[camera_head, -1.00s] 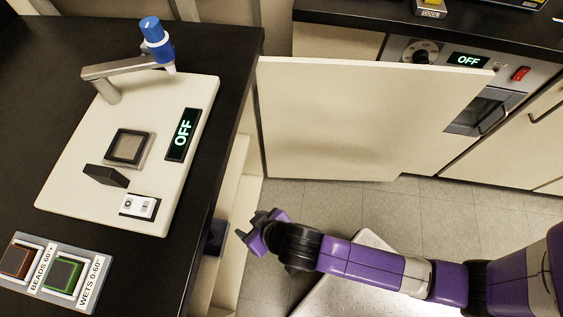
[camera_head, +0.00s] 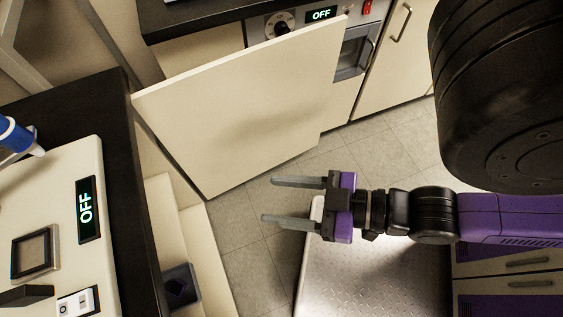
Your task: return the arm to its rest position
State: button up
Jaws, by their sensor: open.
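My gripper (camera_head: 268,200) is in the middle of the head view, with its two grey fingers apart and pointing left. Nothing is between them. It hangs over the tiled floor, beside my metal base plate, and is clear of the bench and of the open door. My purple and black arm (camera_head: 505,218) runs to the right from it. A large black part of my arm fills the upper right and hides what is behind it.
An open cream cabinet door (camera_head: 240,110) stands behind my gripper. The black bench (camera_head: 120,150) at left carries the profiler (camera_head: 105,250), its display reading OFF. A dark object (camera_head: 180,287) sits inside the cabinet below the bench. Tiled floor (camera_head: 375,150) is free behind the gripper.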

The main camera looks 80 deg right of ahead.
notch_tip(320, 180, up, 8)
jog(key=p, duration=0.8)
